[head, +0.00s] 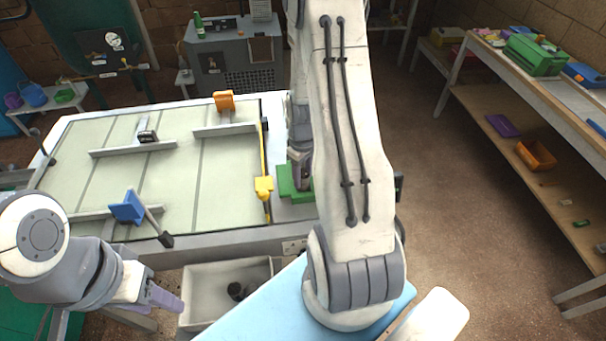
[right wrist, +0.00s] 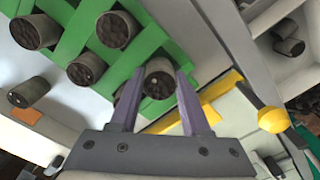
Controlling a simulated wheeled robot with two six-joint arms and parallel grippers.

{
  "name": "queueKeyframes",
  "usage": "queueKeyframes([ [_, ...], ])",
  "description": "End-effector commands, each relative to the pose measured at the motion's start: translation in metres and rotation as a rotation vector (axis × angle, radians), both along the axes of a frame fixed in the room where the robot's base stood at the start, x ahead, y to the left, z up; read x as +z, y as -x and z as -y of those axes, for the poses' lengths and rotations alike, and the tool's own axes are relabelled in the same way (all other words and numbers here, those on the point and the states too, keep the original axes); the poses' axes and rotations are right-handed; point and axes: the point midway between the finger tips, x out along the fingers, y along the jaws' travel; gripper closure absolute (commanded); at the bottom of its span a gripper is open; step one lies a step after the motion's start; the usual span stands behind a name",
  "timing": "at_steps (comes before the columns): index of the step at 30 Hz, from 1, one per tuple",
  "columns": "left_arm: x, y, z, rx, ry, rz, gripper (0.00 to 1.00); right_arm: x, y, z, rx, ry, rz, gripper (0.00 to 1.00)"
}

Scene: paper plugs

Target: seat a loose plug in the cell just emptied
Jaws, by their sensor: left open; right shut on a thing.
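The green tray (right wrist: 65,48) holds several dark, grey-sided plugs. It also shows in the head view (head: 284,183), mostly behind my right arm. My right gripper (right wrist: 160,80) has its purple fingers shut on a plug (right wrist: 158,82) at the tray's edge. I cannot tell how deep that plug sits in a cell. A loose plug (right wrist: 28,92) lies on the grey surface outside the tray. My right gripper (head: 300,165) is partly hidden in the head view. My left gripper (head: 168,298) is open and empty, left of the pale bin.
The pale bin (head: 200,285) below the table edge holds dark plugs (head: 238,291). A yellow bar clamp (head: 264,186) stands beside the green tray. The big table (head: 215,180) carries metal rails and blue and orange clamps. A shelf stands at the right.

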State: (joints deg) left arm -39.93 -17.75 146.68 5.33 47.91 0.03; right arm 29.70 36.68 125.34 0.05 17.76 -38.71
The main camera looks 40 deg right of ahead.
Motion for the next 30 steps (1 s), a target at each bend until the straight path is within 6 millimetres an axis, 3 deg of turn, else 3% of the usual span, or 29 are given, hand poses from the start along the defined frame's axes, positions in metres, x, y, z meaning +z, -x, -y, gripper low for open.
queueKeyframes([
  [3, 0.003, 0.0, 0.0, -0.001, 0.0, 0.0, 0.5, -0.012, 0.002, -0.002, 0.0, -0.004, -0.007, 1.0],
  [9, 0.001, 0.0, 0.0, -0.001, 0.0, 0.0, 0.5, -0.014, 0.002, -0.002, 0.0, -0.004, -0.007, 1.0],
  [10, 0.001, 0.0, 0.0, -0.001, 0.0, 0.0, 0.5, -0.014, 0.003, -0.002, 0.0, -0.004, -0.007, 0.46],
  [12, 0.001, 0.0, 0.0, -0.001, 0.0, 0.0, 0.5, -0.014, 0.003, -0.002, 0.0, -0.004, -0.007, 0.24],
  [23, 0.001, 0.0, 0.0, 0.0, 0.0, 0.0, 0.5, -0.01, 0.001, -0.001, 0.0, -0.002, -0.002, 0.24],
  [30, -0.008, 0.0, 0.0, 0.001, 0.0, 0.0, 0.5, 0.022, 0.0, 0.0, 0.0, 0.002, 0.004, 0.24],
])
